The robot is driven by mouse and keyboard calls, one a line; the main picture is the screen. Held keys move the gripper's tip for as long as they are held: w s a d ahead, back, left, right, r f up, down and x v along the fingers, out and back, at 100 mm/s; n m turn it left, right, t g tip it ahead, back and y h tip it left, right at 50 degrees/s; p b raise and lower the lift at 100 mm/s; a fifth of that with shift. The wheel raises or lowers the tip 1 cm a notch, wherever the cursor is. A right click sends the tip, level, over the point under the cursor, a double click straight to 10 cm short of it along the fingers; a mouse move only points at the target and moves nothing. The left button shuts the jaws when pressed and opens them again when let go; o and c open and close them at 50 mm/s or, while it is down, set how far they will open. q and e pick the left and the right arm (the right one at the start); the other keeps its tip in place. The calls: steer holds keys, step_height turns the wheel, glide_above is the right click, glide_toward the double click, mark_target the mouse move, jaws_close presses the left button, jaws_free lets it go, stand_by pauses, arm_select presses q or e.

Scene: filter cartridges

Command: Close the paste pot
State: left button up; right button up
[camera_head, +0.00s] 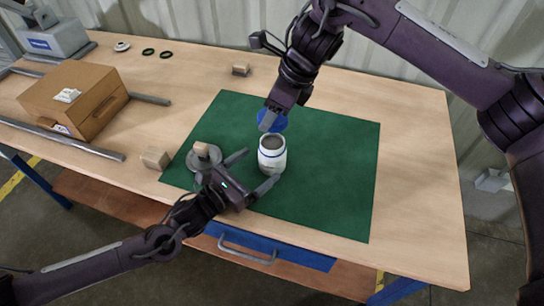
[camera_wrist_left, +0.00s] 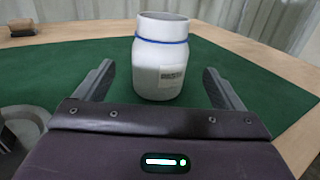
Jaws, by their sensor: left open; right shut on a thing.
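The paste pot (camera_head: 271,158) is a white jar with a blue ring near its neck. It stands upright and open on the green mat (camera_head: 330,170), with grey-brown contents visible. It also shows in the left wrist view (camera_wrist_left: 160,62), between the spread fingers. My right gripper (camera_head: 270,118) is shut on a blue lid (camera_head: 274,122), held just behind and above the pot. The gripper hides part of the lid.
A grey round dish (camera_head: 196,165) with a small wooden block (camera_head: 201,149) is left of the left gripper. Another block (camera_head: 155,158) stands by the mat's left edge. A cardboard box (camera_head: 75,97) and metal bars (camera_head: 62,139) lie left. The mat's right side is clear.

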arm_select(q)
steer(key=x, duration=0.6)
steer(key=shift+w+d+f, duration=0.1)
arm_select(e)
steer(key=shift+w+d+f, duration=0.1)
arm_select(q)
steer(key=shift+w+d, duration=0.4)
steer(key=shift+d, duration=0.05)
steer(key=c, duration=1.5)
steer(key=shift+o, duration=0.2)
arm_select(e)
glide_above(268, 142)
steer(key=d, duration=0.1)
steer(key=shift+s+f, duration=0.15)
steer(key=shift+f, duration=1.05)
steer(key=shift+s+f, duration=0.15)
steer(key=shift+f, duration=1)
steer(key=shift+f, duration=0.1)
steer(key=shift+f, duration=0.8)
steer(key=shift+d+f, duration=0.1)
steer(key=shift+f, duration=0.45)
